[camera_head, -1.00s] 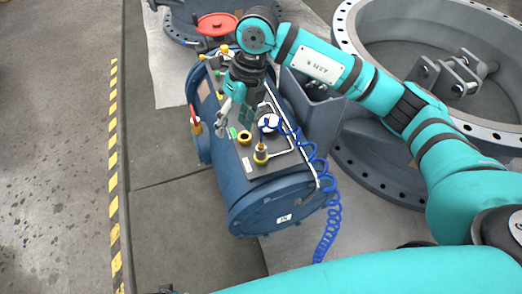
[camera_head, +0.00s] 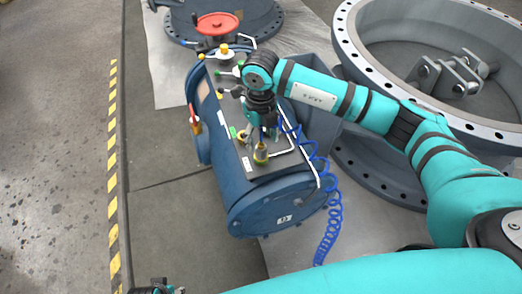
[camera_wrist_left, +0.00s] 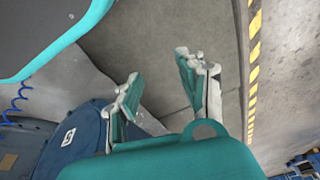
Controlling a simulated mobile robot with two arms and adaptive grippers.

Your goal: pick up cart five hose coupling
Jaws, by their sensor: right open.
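The blue cart tank (camera_head: 270,208) has a grey top panel. A yellow and dark hose coupling (camera_head: 261,154) stands on the panel, near the end of the blue coiled hose (camera_head: 332,215). My right gripper (camera_head: 260,132) points down, open, just behind the coupling in the picture. The gripper partly hides the hose end, and I cannot tell whether a finger touches the coupling. My left gripper (camera_wrist_left: 164,92) is open and empty above the floor in the left wrist view. Only its tip shows at the bottom of the head view (camera_head: 160,288).
Large flanged valve rings (camera_head: 350,40) are at the right. A yellow and black floor stripe (camera_head: 113,180) runs at the left, with clear floor around it.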

